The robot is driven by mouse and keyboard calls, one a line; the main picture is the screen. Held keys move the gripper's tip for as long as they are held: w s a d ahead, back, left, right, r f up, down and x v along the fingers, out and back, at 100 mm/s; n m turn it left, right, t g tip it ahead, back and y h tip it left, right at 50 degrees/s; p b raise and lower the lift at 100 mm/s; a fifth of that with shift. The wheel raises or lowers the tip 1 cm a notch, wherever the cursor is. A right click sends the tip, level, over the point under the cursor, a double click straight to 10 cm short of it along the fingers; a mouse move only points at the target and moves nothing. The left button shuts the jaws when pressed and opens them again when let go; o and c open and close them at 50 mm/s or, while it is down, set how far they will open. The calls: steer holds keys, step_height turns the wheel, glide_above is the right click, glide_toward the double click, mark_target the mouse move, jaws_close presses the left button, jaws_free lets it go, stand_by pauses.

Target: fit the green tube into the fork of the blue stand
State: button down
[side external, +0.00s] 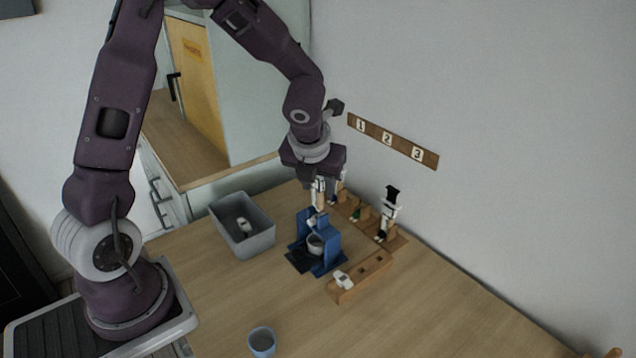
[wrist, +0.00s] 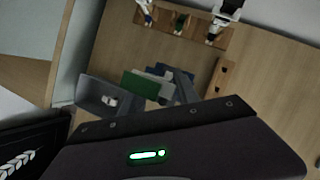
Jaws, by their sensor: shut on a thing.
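My gripper (side external: 318,204) points down just above the blue stand (side external: 328,257), with its fingers close together. In the wrist view a green piece (wrist: 140,84), which I take to be the green tube, shows at my gripper, in front of the blue stand (wrist: 160,70). In the side view the held thing is too small and covered to make out its colour. I cannot tell whether the held thing touches the fork.
A grey bin (side external: 257,243) with a white item stands left of the stand. A wooden rack (side external: 398,241) with several items is behind it. A low wooden block (side external: 345,294) with a white item is at right. A blue-grey cup (side external: 262,341) stands in front.

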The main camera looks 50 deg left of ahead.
steer(key=shift+s+f, duration=0.1)
steer(key=shift+f, duration=1.35)
stand_by(1.3)
steer(key=c, duration=0.8)
jaws_free()
steer(key=shift+c, duration=0.2)
steer(key=shift+c, duration=0.2)
steer(key=v, duration=1.3)
steer(key=v, duration=0.7)
